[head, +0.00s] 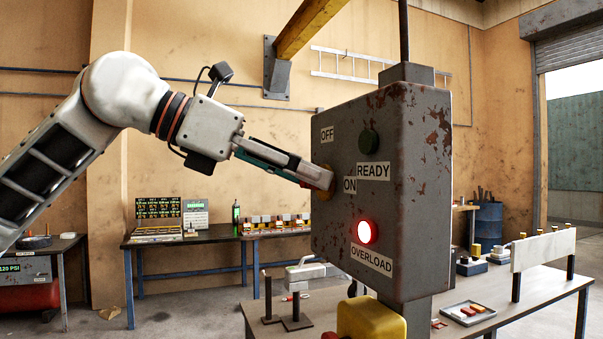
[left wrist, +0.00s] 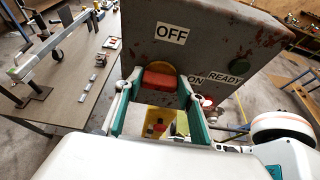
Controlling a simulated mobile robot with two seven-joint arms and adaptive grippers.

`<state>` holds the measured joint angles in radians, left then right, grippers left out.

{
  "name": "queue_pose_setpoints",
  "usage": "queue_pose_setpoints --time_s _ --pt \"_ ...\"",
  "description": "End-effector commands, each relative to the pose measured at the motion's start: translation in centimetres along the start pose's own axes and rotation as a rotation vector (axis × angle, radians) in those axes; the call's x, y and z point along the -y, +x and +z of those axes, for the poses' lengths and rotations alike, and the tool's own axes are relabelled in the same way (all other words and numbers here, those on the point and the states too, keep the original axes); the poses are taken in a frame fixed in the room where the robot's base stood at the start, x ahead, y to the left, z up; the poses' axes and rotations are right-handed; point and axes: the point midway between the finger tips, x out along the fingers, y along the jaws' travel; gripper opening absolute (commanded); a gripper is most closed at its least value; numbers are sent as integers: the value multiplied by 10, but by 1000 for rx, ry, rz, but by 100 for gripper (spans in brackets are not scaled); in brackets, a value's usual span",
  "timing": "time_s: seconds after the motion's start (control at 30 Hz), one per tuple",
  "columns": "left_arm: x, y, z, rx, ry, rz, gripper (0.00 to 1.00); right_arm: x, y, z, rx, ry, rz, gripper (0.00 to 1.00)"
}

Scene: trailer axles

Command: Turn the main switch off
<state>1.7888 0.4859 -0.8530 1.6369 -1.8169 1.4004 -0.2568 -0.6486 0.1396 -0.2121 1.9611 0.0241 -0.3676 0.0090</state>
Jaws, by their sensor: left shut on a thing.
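The main switch is on the front of a grey, rust-spotted control box (head: 400,235). In the left wrist view it shows as a red handle (left wrist: 160,80) on a round yellow plate (left wrist: 160,66). My left gripper (head: 322,181) reaches it from the left. Its two fingers (left wrist: 158,108) stand either side of the red handle and are shut on it. An OFF label (head: 327,134) is above the switch and an ON label (head: 349,185) to its right. The gripper hides most of the switch in the head view; I cannot tell the handle's exact angle.
A dark green lamp (head: 368,141) is above the READY label (head: 373,171). A red lamp (head: 366,232) glows above the OVERLOAD label (head: 371,259). A yellow block (head: 370,319) sits below the box. A workbench (head: 545,293) stands behind it.

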Motion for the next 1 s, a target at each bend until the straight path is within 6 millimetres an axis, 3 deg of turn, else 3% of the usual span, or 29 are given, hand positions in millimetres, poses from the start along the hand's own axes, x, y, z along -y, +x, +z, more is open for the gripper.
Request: queue_pose_setpoints --time_s 0.37,1.0 --pt "-3 -1 2 2 -139 -56 17 -2 -4 -8 -3 -1 1 40" --pt "-11 1 -3 3 -687 -284 17 -3 -11 -21 -8 -2 2 40"
